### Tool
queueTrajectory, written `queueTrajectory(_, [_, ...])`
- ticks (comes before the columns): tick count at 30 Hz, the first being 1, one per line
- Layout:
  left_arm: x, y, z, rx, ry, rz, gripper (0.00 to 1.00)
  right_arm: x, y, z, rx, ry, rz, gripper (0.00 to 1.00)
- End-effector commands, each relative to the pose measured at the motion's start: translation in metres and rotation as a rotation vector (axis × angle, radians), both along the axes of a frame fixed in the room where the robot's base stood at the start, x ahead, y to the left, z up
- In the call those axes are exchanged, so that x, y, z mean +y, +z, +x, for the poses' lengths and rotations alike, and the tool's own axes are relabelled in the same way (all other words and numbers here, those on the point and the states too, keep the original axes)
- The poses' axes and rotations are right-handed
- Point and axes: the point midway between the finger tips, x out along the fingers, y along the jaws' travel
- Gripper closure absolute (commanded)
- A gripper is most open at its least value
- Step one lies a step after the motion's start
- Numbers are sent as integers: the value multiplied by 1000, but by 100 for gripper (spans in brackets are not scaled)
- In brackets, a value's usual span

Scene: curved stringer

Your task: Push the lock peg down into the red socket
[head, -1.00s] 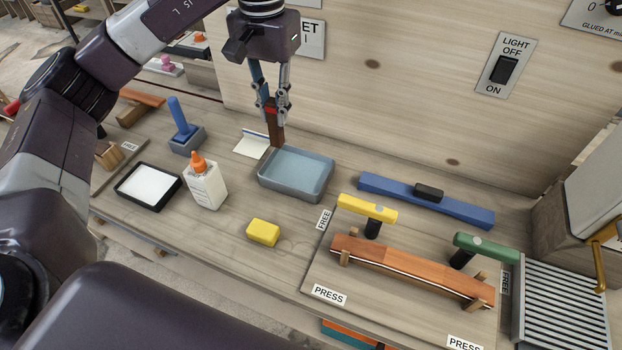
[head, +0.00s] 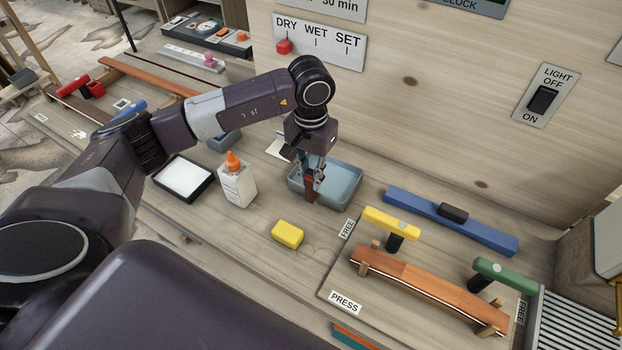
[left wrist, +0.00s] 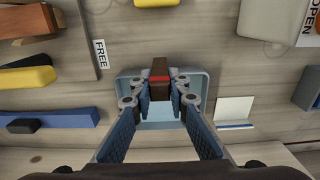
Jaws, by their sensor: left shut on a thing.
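My left gripper (head: 312,178) is shut on a dark brown piece (head: 312,193) with a red band. It holds the piece upright in front of the blue-grey tray (head: 345,190), covering part of it. In the left wrist view the piece (left wrist: 160,67) stands between the fingertips (left wrist: 160,92), over the tray (left wrist: 203,92). I cannot tell whether it touches the tray. A red piece (head: 96,88) and a red clamp-like thing (head: 72,87) lie at the far left, too small to make out as a socket. I cannot pick out a lock peg for sure. My right gripper is not in view.
A glue bottle (head: 237,184), a framed white pad (head: 183,178) and a yellow block (head: 288,234) stand near the tray. At right, a board holds a curved wooden strip (head: 430,285) with yellow (head: 391,223) and green (head: 507,276) clamps. A blue bar (head: 420,212) lies behind.

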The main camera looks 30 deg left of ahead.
Motion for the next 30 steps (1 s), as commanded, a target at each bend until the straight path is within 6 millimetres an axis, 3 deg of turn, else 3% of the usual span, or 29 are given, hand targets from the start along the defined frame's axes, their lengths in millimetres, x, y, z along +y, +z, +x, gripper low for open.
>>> queueTrajectory(5, [0, -20, -1, 2, -1, 0, 100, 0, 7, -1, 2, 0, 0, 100])
queueTrajectory(15, [0, -25, 0, 0, -1, 1, 100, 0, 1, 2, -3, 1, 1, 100])
queueTrajectory(16, [0, -23, 0, 0, -1, 1, 83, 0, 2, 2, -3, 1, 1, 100])
queueTrajectory(20, [0, -23, 0, 0, -1, 1, 68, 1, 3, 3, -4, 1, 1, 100])
queueTrajectory(30, [0, -20, 0, 1, -1, 0, 67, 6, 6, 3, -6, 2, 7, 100])
